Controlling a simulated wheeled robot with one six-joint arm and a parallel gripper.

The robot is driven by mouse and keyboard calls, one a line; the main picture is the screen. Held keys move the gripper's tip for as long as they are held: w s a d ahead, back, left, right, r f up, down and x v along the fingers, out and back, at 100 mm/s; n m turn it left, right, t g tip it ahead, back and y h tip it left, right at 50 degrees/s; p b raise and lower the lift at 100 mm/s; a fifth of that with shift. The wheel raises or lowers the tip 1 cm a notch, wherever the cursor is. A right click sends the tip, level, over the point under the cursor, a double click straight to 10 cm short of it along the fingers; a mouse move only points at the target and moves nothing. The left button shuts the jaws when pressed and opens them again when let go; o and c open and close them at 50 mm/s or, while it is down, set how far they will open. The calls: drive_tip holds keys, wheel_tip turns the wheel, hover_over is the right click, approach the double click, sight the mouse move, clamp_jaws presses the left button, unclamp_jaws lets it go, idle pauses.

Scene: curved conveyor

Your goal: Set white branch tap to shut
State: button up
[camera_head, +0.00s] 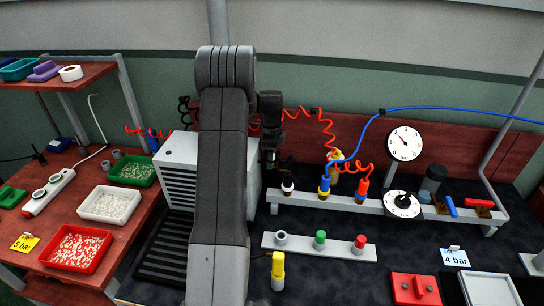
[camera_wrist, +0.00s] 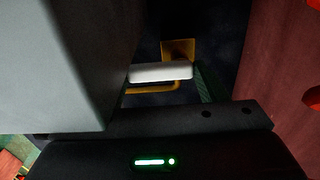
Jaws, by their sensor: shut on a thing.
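The white branch tap's handle (camera_wrist: 160,72) shows in the wrist view as a short pale bar lying crosswise, with a brass-yellow block (camera_wrist: 178,50) behind it and a thin yellow pipe below. My gripper is shut on the handle; a green textured finger pad (camera_wrist: 205,84) stands at its right end, and the left finger is hard to make out. In the head view my gripper (camera_head: 268,160) points down beside the grey cabinet, near the red back board. The tap cannot be made out there. The angle of the handle against its pipe is unclear.
A grey louvred cabinet (camera_head: 180,165) stands close left of my gripper, and its wall (camera_wrist: 60,60) fills the wrist view's left. To the right are a rail (camera_head: 300,199) with white, blue and red couplings, coiled red hoses, a blue hose (camera_head: 440,108) and a gauge (camera_head: 404,143).

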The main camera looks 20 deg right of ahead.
drive_tip(key=o, duration=1)
drive_tip(key=shift+r, duration=0.15)
wheel_tip(320, 180, up, 14)
drive_tip(key=shift+f+b, duration=0.2)
drive_tip(key=shift+b, duration=0.45)
wheel_tip(320, 180, down, 14)
drive_tip(key=shift+p, duration=0.7)
